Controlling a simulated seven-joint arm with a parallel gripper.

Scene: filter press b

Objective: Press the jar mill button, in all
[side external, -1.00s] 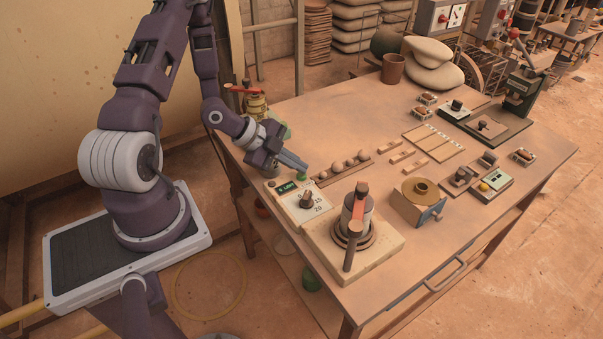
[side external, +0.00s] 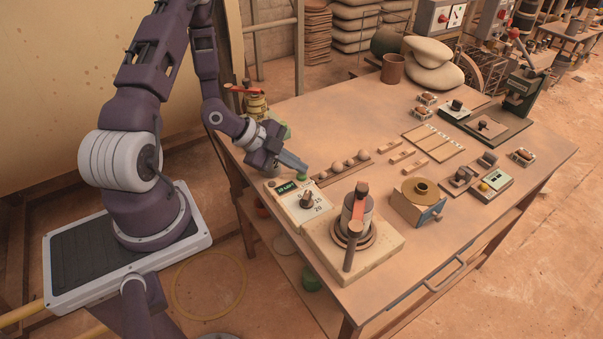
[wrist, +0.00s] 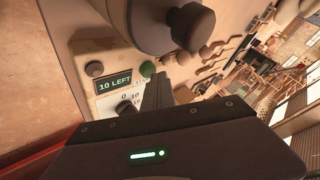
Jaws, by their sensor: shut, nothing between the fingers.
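A pale control box (side external: 297,206) stands near the table's left edge. It has a dark knob (side external: 306,200), printed numbers and a lit green display that reads "10 LEFT" in the wrist view (wrist: 115,84). A round green button (side external: 302,177) sits at the box's far corner; it also shows in the wrist view (wrist: 147,69). My gripper (side external: 304,167) is shut and empty, its tips just above or at the green button. I cannot tell whether they touch it. A small dark grey round button (wrist: 95,69) sits at the display's other end.
A wooden rack with several balls (side external: 343,169) lies just beyond the button.

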